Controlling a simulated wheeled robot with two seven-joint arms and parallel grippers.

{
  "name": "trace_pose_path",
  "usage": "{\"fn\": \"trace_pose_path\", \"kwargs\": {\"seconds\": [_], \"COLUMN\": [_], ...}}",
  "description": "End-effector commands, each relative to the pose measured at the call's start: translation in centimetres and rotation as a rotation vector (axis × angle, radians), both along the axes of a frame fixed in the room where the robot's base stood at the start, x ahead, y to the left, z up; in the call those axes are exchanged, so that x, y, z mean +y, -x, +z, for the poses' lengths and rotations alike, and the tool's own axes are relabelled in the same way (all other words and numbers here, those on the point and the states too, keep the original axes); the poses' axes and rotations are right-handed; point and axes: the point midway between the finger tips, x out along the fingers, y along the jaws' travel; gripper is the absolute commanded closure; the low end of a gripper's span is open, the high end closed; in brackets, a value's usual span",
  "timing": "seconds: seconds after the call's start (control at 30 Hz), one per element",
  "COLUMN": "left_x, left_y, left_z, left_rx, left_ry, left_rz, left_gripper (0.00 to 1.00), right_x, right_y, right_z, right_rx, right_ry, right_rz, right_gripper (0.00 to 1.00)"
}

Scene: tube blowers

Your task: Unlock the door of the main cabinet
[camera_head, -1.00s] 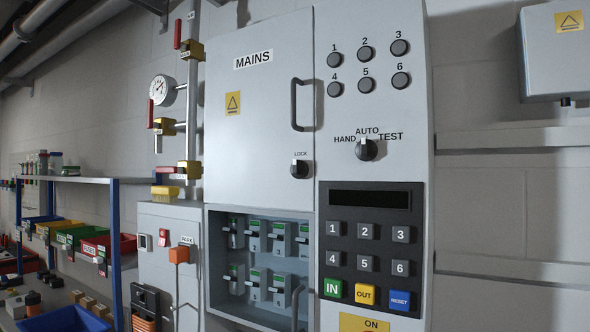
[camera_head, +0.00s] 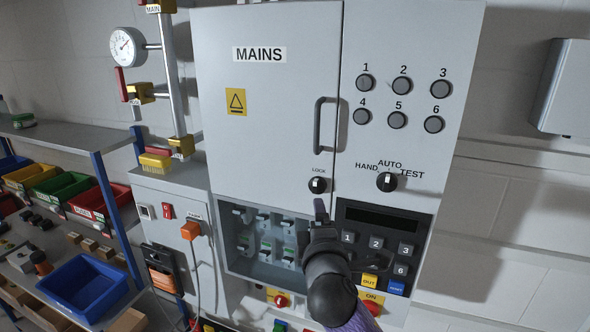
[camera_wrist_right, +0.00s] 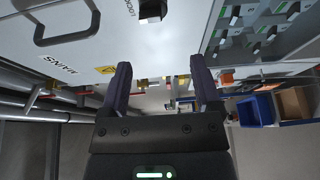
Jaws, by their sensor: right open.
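The main cabinet door (camera_head: 275,105) is shut, with a MAINS label and a grey handle (camera_head: 322,125) at its right edge. The black round lock knob (camera_head: 317,185) with a pale pointer sits below the handle. My right gripper (camera_head: 320,208) is just below the knob, not gripping it. In the right wrist view the gripper (camera_wrist_right: 158,76) is open and empty between its dark fingers, and the lock knob (camera_wrist_right: 152,10) is at the top edge, beyond the fingertips. The handle (camera_wrist_right: 60,22) is at upper left. My left gripper is not in view.
The HAND/AUTO/TEST selector (camera_head: 387,181) and keypad (camera_head: 376,243) lie to the right. The open breaker compartment (camera_head: 230,262) is below the door. A pressure gauge (camera_head: 125,46) and pipe stand at left, near shelves with a blue bin (camera_head: 82,285).

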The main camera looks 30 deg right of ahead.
Motion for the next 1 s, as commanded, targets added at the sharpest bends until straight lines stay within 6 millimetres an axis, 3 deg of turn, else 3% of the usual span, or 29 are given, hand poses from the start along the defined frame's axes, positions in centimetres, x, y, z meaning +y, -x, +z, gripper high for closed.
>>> {"fn": "trace_pose_path", "kwargs": {"seconds": [0.07, 0.4, 0.5, 0.9, 1.0], "left_x": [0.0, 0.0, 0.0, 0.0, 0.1], "left_y": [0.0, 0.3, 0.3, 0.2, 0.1], "left_z": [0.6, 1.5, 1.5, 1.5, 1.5], "left_rx": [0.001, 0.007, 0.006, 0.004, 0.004], "left_ry": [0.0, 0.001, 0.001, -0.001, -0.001], "left_rz": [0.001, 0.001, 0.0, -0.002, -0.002], "left_gripper": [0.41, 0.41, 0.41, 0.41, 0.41], "right_x": [-0.2, -3.6, -4.1, -4.5, -4.5], "right_y": [-0.2, -6.7, -7.8, -8.7, -8.7], "right_z": [1.4, 1.1, 1.0, 0.9, 0.9], "right_rx": [-0.016, -0.015, -0.016, -0.015, -0.015], "right_ry": [0.015, 0.014, 0.014, 0.012, 0.012], "right_rz": [-0.007, -0.007, -0.007, -0.004, -0.004], "right_gripper": [0.19, 0.19, 0.19, 0.19, 0.4]}}
